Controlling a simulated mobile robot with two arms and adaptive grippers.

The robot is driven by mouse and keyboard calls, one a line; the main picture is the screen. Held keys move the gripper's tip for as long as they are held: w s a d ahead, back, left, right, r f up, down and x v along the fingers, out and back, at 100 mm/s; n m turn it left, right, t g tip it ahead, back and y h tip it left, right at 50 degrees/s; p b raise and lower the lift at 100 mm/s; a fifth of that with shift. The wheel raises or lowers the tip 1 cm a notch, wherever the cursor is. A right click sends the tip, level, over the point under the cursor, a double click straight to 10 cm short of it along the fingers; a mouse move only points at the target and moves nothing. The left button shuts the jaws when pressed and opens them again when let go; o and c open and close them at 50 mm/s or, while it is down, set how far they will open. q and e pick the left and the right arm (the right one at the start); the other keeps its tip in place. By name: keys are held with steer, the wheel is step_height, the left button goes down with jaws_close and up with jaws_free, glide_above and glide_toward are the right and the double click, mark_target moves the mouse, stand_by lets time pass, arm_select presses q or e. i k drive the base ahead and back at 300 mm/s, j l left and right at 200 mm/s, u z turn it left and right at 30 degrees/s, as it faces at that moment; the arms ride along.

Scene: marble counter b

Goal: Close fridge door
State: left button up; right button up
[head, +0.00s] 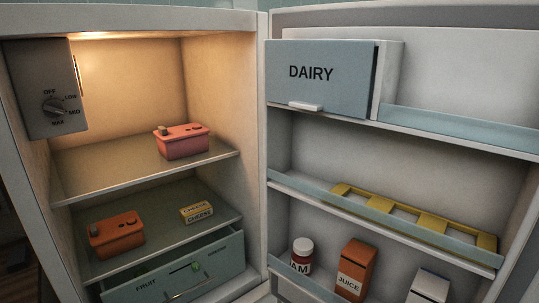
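The fridge (248,150) stands open at the left of the head view, with its lit inside showing. The fridge door (430,70) is swung wide open to the right, and its inner side with the shelves faces me. The hinge side is near the middle of the picture, and the door's far edge runs along the right of the picture. Neither of my grippers is in the picture, so nothing is seen touching the door.
Inside are a pink container (182,142), an orange container (116,237), cheese (196,213) and a fruit drawer (185,275). The door holds a dairy compartment (320,85), a yellow rack (420,222), a jam jar (301,255), a juice carton (354,265) and a white carton (428,287).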

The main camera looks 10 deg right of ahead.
mark_target(440, 174)
steer(key=k+l+u, duration=0.1)
steer(key=l, duration=0.25)
steer(key=l+u, duration=0.1)
steer(key=l, duration=0.25)
steer(key=k+l+u, duration=0.1)
steer(key=l, duration=0.2)
steer(key=k+l+u, duration=0.1)
steer(key=l, duration=0.2)
steer(key=l+u, duration=0.25)
steer(key=l, duration=0.25)
steer(key=l+u, duration=0.25)
steer(key=l, duration=0.25)
steer(key=k+l+u, duration=0.1)
steer(key=l+u, duration=0.15)
steer(key=l, duration=0.2)
steer(key=k+l+u, duration=0.1)
steer(key=l+u, duration=0.15)
steer(key=l, duration=0.2)
steer(key=k+l+u, duration=0.25)
steer(key=l, duration=0.2)
steer(key=i+l+u, duration=0.15)
steer(key=l, duration=0.3)
steer(key=i+l+u, duration=0.15)
steer(key=l, duration=0.3)
steer(key=l+u, duration=0.15)
steer(key=l, duration=0.3)
steer(key=i, duration=0.05)
